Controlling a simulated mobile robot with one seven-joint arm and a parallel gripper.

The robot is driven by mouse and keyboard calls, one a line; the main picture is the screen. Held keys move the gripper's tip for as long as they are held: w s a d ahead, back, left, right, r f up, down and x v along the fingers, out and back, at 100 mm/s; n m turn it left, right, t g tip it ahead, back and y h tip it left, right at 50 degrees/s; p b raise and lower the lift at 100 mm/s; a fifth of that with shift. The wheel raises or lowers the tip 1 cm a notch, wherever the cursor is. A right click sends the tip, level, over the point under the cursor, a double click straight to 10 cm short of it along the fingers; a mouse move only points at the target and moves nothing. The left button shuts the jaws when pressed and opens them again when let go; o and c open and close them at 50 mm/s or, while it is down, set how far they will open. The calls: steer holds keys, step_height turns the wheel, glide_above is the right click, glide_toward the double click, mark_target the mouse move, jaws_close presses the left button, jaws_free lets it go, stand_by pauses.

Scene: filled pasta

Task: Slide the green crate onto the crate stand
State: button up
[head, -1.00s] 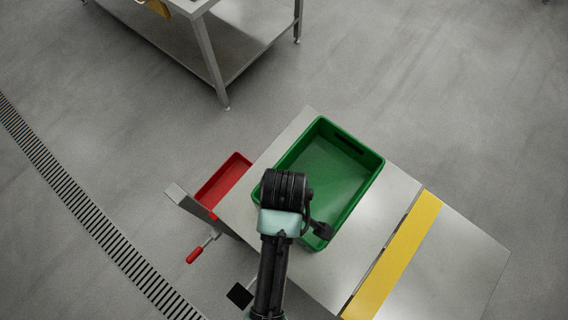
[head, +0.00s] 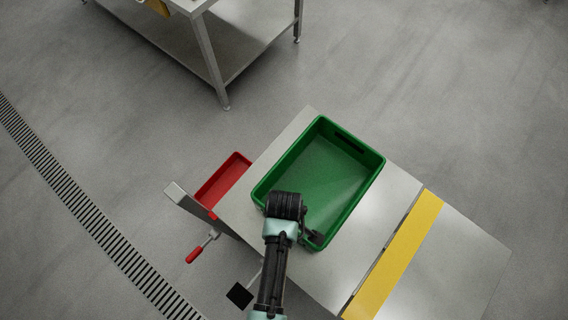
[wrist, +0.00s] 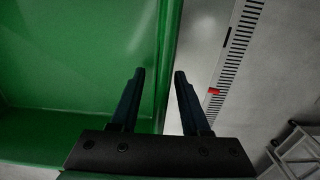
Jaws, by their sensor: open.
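The empty green crate (head: 330,172) sits on the grey metal top (head: 310,268), left of a yellow strip (head: 395,255). A further grey surface (head: 445,265) lies right of the strip; I cannot tell for sure that it is the crate stand. My arm reaches over the crate's near-left side in the head view, and hides part of its rim there. In the wrist view my gripper (wrist: 160,73) is open, with the crate's rim (wrist: 170,45) running between its two fingers. I cannot tell whether they touch it.
A red tray (head: 222,180) and a red-handled lever (head: 202,247) are at the left of the metal top. A steel table (head: 235,50) stands at the back. A floor drain (head: 70,190) runs along the left. The floor at the right is clear.

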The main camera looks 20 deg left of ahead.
steer(key=shift+f, duration=0.45)
jaws_close()
stand_by(1.2)
